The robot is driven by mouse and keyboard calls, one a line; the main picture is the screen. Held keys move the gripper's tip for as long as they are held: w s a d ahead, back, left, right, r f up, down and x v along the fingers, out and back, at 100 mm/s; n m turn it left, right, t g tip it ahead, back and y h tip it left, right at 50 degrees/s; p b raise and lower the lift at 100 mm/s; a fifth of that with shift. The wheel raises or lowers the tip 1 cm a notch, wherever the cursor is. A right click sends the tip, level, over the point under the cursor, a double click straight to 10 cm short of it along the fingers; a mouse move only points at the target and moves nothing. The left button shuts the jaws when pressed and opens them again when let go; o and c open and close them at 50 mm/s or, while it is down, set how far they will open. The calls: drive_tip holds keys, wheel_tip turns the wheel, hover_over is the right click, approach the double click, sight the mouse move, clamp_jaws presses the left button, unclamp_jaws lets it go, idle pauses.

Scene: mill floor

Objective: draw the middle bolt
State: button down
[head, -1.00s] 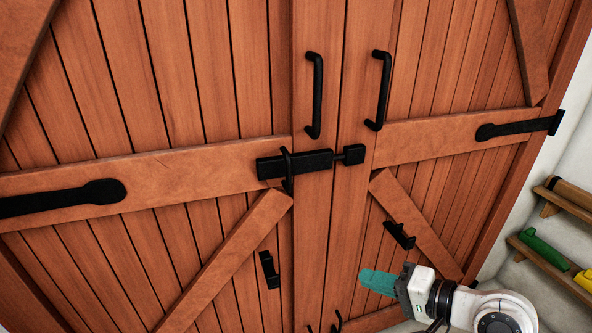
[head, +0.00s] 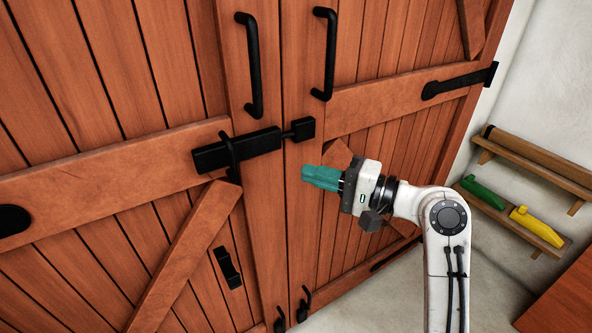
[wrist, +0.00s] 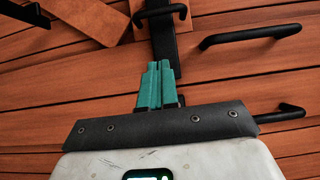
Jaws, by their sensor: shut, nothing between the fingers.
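The middle bolt (head: 237,149) is a black bar lying level on the left leaf of the wooden double door. Its thin rod crosses the seam to a black block (head: 304,129) on the right leaf. An upright black bar (head: 230,158) crosses its body. My gripper (head: 306,176), with teal fingers, is shut and empty in front of the right leaf, just below and right of the block. In the wrist view the closed fingers (wrist: 158,85) point along the bolt (wrist: 165,42) and cover part of it; contact cannot be told.
Two black pull handles (head: 251,65) (head: 325,55) stand above the bolt. A black fitting (head: 227,268) is lower on the left leaf, with small black fittings (head: 305,300) near the bottom. Wall shelves at right hold a green (head: 482,191) and a yellow object (head: 537,227).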

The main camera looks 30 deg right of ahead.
drive_tip(key=w+a+p, duration=0.1)
drive_tip(key=w+a, duration=0.6)
drive_tip(key=a, duration=0.1)
drive_tip(key=shift+w+a+p, duration=0.3)
drive_tip(key=shift+w+p, duration=0.05)
drive_tip(key=a+p, duration=0.3)
drive_tip(key=a, duration=0.2)
drive_tip(key=shift+a, duration=0.35)
